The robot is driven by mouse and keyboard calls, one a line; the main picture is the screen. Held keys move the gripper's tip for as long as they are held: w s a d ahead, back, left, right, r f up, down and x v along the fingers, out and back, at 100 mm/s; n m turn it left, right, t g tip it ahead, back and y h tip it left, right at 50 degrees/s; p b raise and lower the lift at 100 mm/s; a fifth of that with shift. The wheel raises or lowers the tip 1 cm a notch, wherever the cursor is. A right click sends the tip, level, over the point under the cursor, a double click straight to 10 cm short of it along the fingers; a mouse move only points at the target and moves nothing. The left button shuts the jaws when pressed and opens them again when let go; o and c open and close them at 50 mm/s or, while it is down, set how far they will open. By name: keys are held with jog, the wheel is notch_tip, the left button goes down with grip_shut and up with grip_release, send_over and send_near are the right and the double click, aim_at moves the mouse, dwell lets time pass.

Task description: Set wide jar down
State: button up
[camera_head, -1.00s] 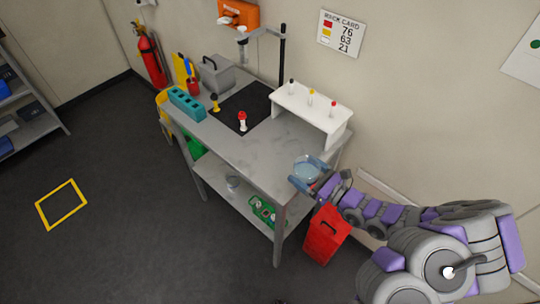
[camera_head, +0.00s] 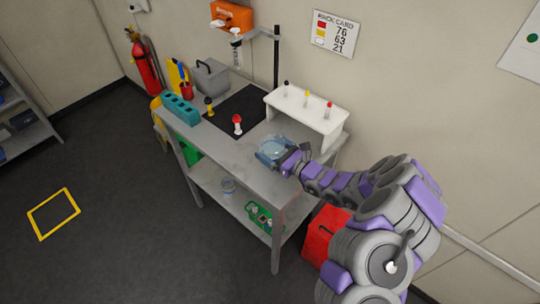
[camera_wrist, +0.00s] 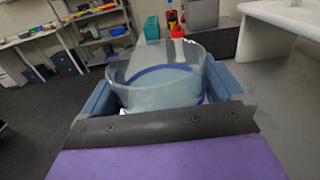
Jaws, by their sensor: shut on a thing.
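The wide jar (camera_head: 271,148) is a clear, wide glass vessel with a bluish tint. It is at the front right part of the grey table (camera_head: 236,149) in the head view. The wide jar (camera_wrist: 160,80) also fills the middle of the wrist view, upright, with a blue ring low on it. My gripper (camera_head: 275,152) is shut on the jar, with a blue finger on each side of it in the wrist view (camera_wrist: 162,95). The jar is over the tabletop; I cannot tell whether its base touches it.
A white riser shelf (camera_head: 305,111) with small coloured-top vials stands behind the jar. A black mat (camera_head: 240,105) with a red-topped vial (camera_head: 237,124) lies to the left. A teal rack (camera_head: 181,109) is farther left. Bare tabletop lies between mat and jar. A red bin (camera_head: 322,236) stands below right.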

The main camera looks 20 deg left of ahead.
jog(key=shift+w+a, duration=0.1)
jog(key=shift+a, duration=0.2)
jog(key=shift+a+f, duration=0.1)
jog(key=shift+f, duration=0.25)
notch_tip(320, 180, down, 3)
jog(key=shift+a+f+b, duration=0.1)
jog(key=shift+b, duration=0.35)
jog(key=shift+r, duration=0.2)
jog(key=o, duration=1.1)
jog(key=p+v, duration=0.2)
jog(key=v, duration=0.8)
jog(key=shift+w+d, duration=0.1)
jog(key=shift+d, duration=0.15)
jog(key=shift+v, duration=0.9)
